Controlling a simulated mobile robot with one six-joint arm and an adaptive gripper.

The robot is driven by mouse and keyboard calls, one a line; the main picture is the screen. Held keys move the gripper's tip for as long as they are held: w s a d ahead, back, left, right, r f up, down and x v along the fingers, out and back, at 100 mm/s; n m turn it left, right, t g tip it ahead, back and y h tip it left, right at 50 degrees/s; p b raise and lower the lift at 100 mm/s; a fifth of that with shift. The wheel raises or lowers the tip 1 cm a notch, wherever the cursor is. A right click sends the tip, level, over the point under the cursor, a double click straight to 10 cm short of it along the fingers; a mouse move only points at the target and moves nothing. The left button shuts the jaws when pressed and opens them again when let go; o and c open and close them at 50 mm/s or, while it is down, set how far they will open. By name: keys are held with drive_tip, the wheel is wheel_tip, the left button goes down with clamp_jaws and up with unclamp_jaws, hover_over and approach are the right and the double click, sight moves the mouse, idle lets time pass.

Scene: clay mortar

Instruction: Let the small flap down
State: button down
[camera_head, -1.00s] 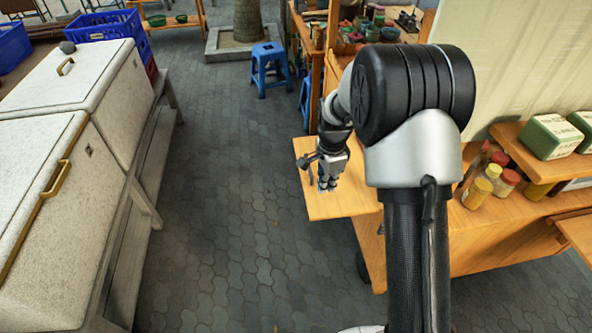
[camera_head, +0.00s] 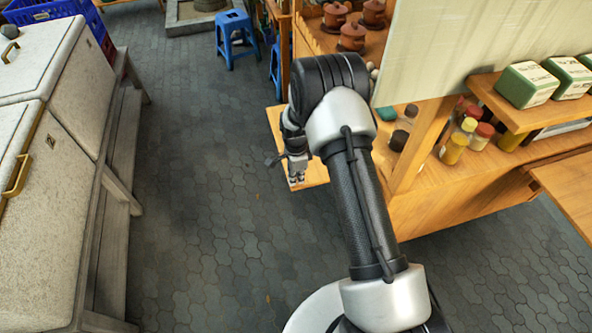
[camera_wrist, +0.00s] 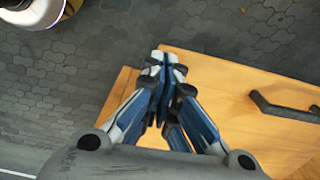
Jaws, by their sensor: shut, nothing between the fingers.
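The small flap (camera_head: 274,118) is a light wooden board on the left end of the wooden stall. It stands out raised and looks about level; my arm hides part of it in the head view. In the wrist view the flap (camera_wrist: 232,88) fills the middle and right, with a dark bar handle (camera_wrist: 290,110) on its face. My gripper (camera_head: 296,181) is shut and empty by the flap's near part. In the wrist view my gripper's fingertips (camera_wrist: 168,58) overlap the flap's edge near a corner; I cannot tell whether they touch it.
The stall's counter (camera_head: 440,195) carries several jars and green-and-white boxes (camera_head: 527,84). Another wooden board (camera_head: 568,185) juts out at right. White chests (camera_head: 60,130) stand on a bench at left. A blue stool (camera_head: 232,35) stands behind. The paved floor (camera_head: 200,200) between is clear.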

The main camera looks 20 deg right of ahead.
drive_tip(key=shift+f, duration=0.85)
drive_tip(key=shift+f, duration=0.1)
